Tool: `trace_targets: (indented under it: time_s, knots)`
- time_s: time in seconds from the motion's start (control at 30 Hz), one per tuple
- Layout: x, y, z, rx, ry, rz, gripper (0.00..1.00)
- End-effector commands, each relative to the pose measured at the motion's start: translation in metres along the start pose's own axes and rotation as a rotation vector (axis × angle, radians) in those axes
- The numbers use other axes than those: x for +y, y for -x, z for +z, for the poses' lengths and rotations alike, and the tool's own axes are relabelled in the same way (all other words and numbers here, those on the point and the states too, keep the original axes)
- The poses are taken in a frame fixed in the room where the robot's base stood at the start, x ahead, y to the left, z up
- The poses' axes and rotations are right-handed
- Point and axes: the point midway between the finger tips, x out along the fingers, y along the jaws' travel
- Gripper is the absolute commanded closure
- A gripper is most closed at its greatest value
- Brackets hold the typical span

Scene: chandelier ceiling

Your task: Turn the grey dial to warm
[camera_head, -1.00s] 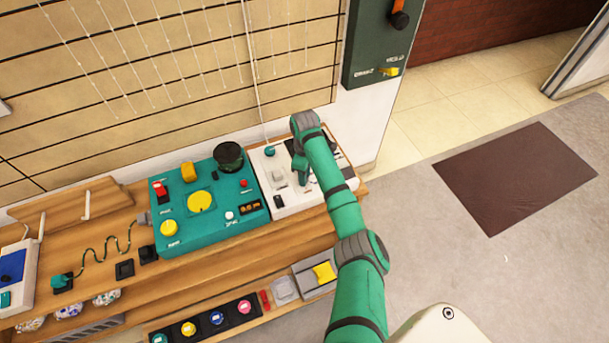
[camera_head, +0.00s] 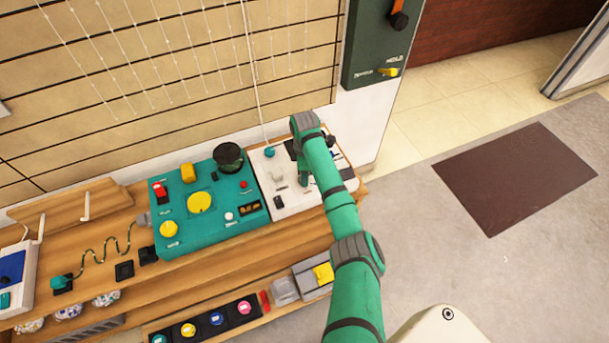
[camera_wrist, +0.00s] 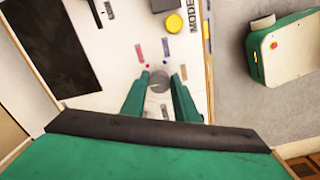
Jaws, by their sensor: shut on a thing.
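The grey dial (camera_wrist: 158,81) is a round knob on a white panel (camera_wrist: 105,65) in the wrist view. My gripper (camera_wrist: 159,86) has its two green fingers on either side of the dial, shut on it. Small coloured marks sit around the dial, but any lettering on them is too small to read. In the head view my gripper (camera_head: 304,180) is over the white panel (camera_head: 290,206) at the right end of the bench. The arm hides the dial there.
A teal control panel (camera_head: 240,217) with several knobs and buttons stands left of the white panel. A yellow round control (camera_wrist: 174,24) lies beyond the dial, beside the word MODE. A dark green wall box (camera_head: 368,50) hangs behind.

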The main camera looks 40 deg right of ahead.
Motion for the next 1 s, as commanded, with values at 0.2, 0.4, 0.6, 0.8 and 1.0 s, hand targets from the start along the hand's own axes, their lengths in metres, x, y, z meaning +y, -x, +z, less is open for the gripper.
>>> trace_targets:
  time_s: [0.2, 0.4, 0.6, 0.8, 1.0]
  knots:
    - [-0.001, -0.001, -0.001, 0.001, 0.002, -0.002, 0.56]
    - [0.000, 0.000, -0.001, 0.000, 0.001, -0.001, 0.54]
    - [0.000, 0.005, -0.001, 0.001, 0.000, 0.001, 0.54]
    - [0.001, 0.035, -0.001, 0.001, 0.001, 0.004, 0.54]
    - [0.001, 0.072, -0.001, 0.001, 0.001, 0.002, 0.54]
